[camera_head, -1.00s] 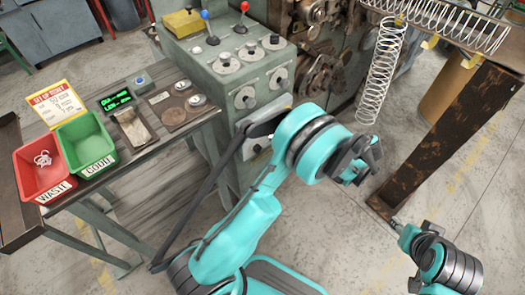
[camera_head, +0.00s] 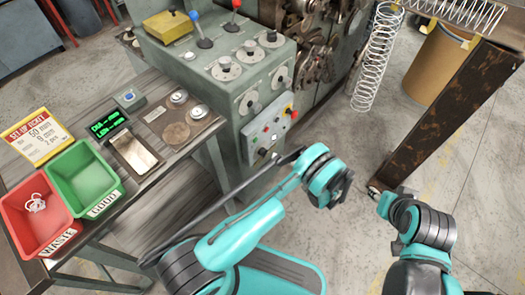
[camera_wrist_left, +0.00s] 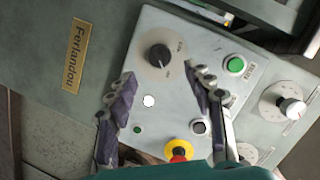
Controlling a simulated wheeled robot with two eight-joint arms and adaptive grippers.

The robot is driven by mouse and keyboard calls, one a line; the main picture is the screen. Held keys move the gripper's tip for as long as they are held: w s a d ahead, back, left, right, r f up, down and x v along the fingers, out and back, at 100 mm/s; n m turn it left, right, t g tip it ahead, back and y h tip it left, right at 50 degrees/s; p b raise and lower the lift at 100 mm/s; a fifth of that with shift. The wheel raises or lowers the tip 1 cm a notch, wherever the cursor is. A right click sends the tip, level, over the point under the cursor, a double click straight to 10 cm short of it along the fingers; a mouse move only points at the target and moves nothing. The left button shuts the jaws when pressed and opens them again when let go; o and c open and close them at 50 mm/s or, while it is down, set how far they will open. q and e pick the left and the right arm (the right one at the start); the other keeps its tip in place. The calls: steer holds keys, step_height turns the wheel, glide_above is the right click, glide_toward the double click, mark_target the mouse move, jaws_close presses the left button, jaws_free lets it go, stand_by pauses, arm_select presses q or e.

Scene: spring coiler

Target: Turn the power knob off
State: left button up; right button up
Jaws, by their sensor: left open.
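The power knob (camera_wrist_left: 158,56), a black dial on a round pale plate, shows in the left wrist view on the grey control panel (camera_wrist_left: 205,42). The panel (camera_head: 250,133) is on the side of the machine cabinet in the head view, where the knob is too small to make out surely. My left gripper (camera_wrist_left: 163,78) is open and empty. Its two dark fingers point at the panel, with the knob ahead of and between their tips; contact is not visible. My right gripper (camera_head: 374,188) is at the right in the head view, too small to judge its jaws.
A yellow-and-red stop button (camera_wrist_left: 178,151), a green button (camera_wrist_left: 235,65) and other buttons are close to the fingers. Set-dials (camera_head: 225,69) cover the cabinet. A bench with a red bin (camera_head: 22,228) and a green bin (camera_head: 80,178) stands left.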

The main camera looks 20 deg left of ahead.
mark_target(263, 153)
arm_select(q)
steer(key=s+b+x, duration=0.1)
steer(key=x, duration=0.5)
steer(key=shift+w+a+b, duration=0.25)
steer(key=shift+w+b, duration=0.05)
steer(key=shift+w, duration=0.25)
steer(key=shift+c, duration=0.3)
